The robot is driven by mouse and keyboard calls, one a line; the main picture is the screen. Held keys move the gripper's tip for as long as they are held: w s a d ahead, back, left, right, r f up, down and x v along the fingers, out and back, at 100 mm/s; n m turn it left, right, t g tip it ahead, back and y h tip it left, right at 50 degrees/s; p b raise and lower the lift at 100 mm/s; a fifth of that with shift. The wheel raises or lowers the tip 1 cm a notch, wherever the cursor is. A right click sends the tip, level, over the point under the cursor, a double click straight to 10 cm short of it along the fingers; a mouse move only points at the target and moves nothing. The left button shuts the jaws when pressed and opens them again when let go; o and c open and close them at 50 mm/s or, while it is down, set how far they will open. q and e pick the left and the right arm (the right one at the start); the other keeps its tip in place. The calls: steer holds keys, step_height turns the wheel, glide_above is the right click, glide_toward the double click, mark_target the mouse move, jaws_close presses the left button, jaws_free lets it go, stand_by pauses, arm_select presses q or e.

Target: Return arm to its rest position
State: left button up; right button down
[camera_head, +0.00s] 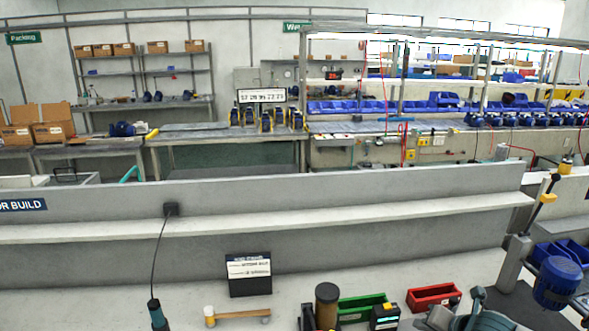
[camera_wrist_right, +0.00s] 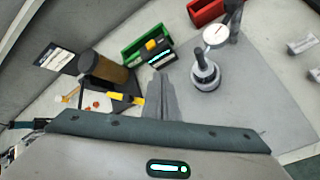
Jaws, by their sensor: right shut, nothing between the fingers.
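My right gripper (camera_head: 452,308) shows at the bottom of the head view, low over the workbench (camera_head: 400,275), right of the green bin (camera_head: 360,307) and below the red bin (camera_head: 433,297). In the right wrist view its fingers (camera_wrist_right: 160,80) are together and empty, pointing at the grey mat (camera_wrist_right: 245,100). The green bin also shows there (camera_wrist_right: 148,45), beyond the fingertips. Most of the right arm is outside the head view. My left gripper is in neither view.
A brown cylinder (camera_head: 326,305) and a dark device (camera_head: 385,316) stand near the green bin. A mallet (camera_head: 235,316) lies left; a corded tool (camera_head: 157,314) is farther left. A metal post (camera_wrist_right: 205,72) and a round gauge (camera_wrist_right: 216,36) stand right of the fingers. A blue motor (camera_head: 557,283) is at right.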

steer(key=s+a+f+m+g+y, duration=0.1)
steer(key=s+a+f+m, duration=0.35)
steer(key=s+a, duration=0.35)
steer(key=s+a+f+m+g, duration=0.1)
steer(key=s+a+f+m, duration=0.3)
steer(key=s+a+m, duration=0.3)
steer(key=s+d+f+m+g+h, duration=0.2)
steer(key=s+m, duration=0.6)
steer(key=s, duration=0.4)
steer(key=s+d+f+m+g+h, duration=0.1)
steer(key=s+d+f+m, duration=0.15)
steer(key=s+m, duration=0.8)
steer(key=s+f+n+g+b, duration=0.1)
steer(key=s+f+b, duration=0.15)
steer(key=f, duration=1.55)
steer(key=s+f+n+g+b, duration=0.15)
steer(key=f+b, duration=0.25)
steer(key=f, duration=1.4)
arm_select(q)
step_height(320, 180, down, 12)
steer(key=b, duration=0.5)
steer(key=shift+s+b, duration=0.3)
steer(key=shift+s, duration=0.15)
arm_select(e)
steer(key=s+d+f, duration=0.3)
steer(key=s+f, duration=1.5)
steer(key=f, duration=0.3)
steer(key=shift+f, duration=0.4)
